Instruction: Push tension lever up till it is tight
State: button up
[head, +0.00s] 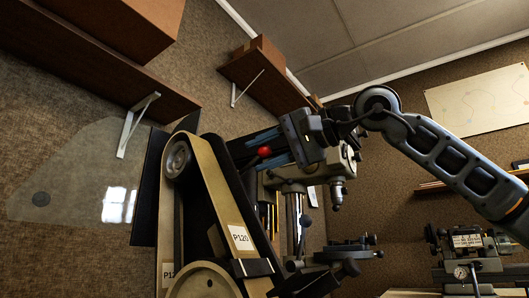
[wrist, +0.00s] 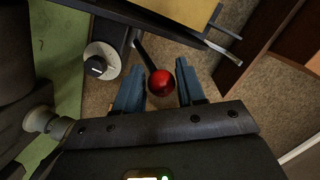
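The tension lever is a dark rod (wrist: 146,57) ending in a red ball knob (wrist: 161,83). In the head view the red knob (head: 264,151) shows beside the upper part of the belt sander (head: 225,190). My gripper (wrist: 158,88) is open, with one blue finger on each side of the knob in the wrist view. Gaps show between the knob and both fingers, so I see no grip on it. In the head view my gripper (head: 256,142) reaches in from the right at knob height. The lever's pivot end is hidden in the head view.
A drill press (head: 293,215) stands right behind the sander, close below my arm. Wall shelves (head: 245,72) with boxes hang above. A machine with a gauge (head: 462,262) stands at the lower right. In the wrist view a round dial knob (wrist: 100,63) lies left of the lever.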

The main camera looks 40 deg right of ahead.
jog(key=p+v, duration=0.1)
jog(key=v, duration=0.6)
jog(key=shift+s, duration=0.35)
jog(key=shift+d, duration=0.15)
